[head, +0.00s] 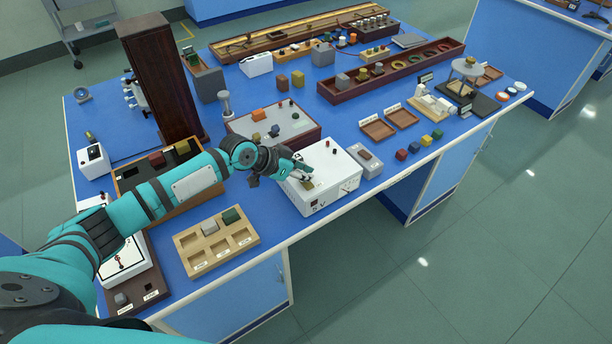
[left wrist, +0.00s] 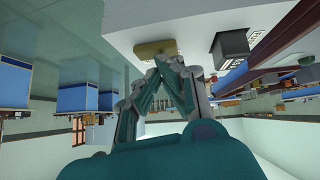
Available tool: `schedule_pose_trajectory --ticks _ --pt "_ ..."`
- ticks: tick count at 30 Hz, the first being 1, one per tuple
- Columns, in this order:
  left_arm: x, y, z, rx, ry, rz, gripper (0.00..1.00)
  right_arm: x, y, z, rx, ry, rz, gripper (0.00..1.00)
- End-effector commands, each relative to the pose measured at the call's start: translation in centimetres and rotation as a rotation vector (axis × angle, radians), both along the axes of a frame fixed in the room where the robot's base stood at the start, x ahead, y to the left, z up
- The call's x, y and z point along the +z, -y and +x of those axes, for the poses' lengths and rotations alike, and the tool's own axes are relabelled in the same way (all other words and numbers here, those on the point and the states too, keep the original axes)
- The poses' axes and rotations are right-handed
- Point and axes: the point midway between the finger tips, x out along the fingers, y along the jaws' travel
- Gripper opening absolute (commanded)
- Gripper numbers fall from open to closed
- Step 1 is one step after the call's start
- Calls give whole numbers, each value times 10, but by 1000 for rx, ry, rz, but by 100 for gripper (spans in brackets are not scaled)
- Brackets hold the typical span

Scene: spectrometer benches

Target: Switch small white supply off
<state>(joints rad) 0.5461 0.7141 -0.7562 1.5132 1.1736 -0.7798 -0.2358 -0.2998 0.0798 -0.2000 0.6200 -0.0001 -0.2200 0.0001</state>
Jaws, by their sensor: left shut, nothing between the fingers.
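The small white supply (head: 338,192) is a white box with "5 V" on its front face, near the front edge of the blue bench in the head view. Its white top (left wrist: 190,18) also shows in the left wrist view, with a brass-coloured switch piece (left wrist: 157,48) on it. My left gripper (head: 306,177) is over the left part of the supply's top, fingers shut and empty. In the left wrist view the fingertips (left wrist: 158,66) are close beside the brass piece; I cannot tell whether they touch it. My right gripper is in neither view.
A grey box (head: 367,163) with a small block on it stands right of the supply. A red-sided case (head: 310,143) is just behind. A wooden sorting tray (head: 187,257) lies to the left. Small coloured blocks (head: 414,147) stand farther right. The bench's front edge is close.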

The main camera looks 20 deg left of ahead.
Motion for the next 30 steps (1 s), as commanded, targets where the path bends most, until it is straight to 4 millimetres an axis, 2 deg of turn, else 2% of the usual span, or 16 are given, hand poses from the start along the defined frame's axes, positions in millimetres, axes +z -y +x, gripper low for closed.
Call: schedule_pose_trajectory --ticks 8,16,18,30 --pt "8 1 0 -1 1 0 0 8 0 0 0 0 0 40" --pt "49 9 1 4 0 0 0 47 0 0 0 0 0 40" --pt "47 2 -7 3 2 3 0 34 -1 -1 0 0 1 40" --pt "100 -29 -48 5 2 3 0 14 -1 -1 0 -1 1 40"
